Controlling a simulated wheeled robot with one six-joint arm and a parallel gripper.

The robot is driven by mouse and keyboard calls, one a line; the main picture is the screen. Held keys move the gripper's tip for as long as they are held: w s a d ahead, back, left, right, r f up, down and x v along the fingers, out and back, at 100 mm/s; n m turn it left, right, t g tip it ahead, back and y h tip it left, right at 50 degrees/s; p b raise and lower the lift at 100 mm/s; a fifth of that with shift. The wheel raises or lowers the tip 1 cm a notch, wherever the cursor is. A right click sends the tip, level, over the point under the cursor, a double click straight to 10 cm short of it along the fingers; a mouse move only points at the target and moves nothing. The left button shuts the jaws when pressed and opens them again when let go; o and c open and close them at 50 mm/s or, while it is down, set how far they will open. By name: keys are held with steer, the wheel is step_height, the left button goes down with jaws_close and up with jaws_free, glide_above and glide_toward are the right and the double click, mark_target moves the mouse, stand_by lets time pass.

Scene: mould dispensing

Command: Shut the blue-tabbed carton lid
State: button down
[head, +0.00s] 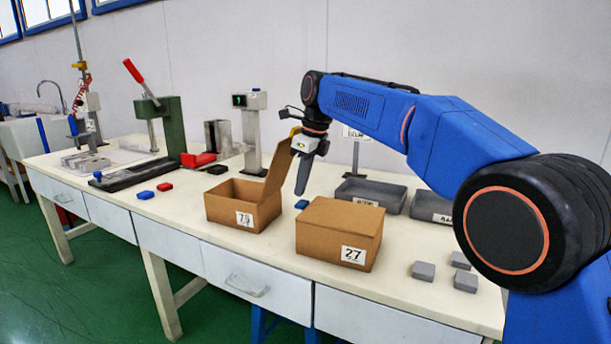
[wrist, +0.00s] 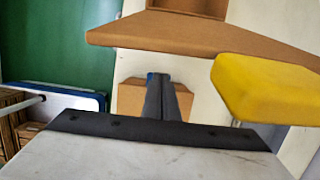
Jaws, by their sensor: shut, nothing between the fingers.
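An open brown carton labelled 75 (head: 228,208) stands on the table. Its lid (head: 278,168) stands up steeply from the carton's right side. The lid's edge crosses the top of the wrist view (wrist: 200,36). My gripper (head: 300,190) is shut and empty, pointing down just right of the raised lid. Its closed fingers also show in the wrist view (wrist: 160,80); I cannot tell whether they touch the lid. A small blue piece (head: 302,204) shows below the fingertips, between the two cartons. I cannot tell whether it is a tab.
A closed carton labelled 27 (head: 338,240) stands close on the right. Grey trays (head: 370,192) lie behind it, and grey blocks (head: 424,270) to its right. A green lever press (head: 170,125) and a red block (head: 165,187) are left.

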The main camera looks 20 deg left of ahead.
steer(key=shift+x, duration=1.25)
steer(key=shift+f, duration=0.15)
steer(key=shift+r, duration=0.2)
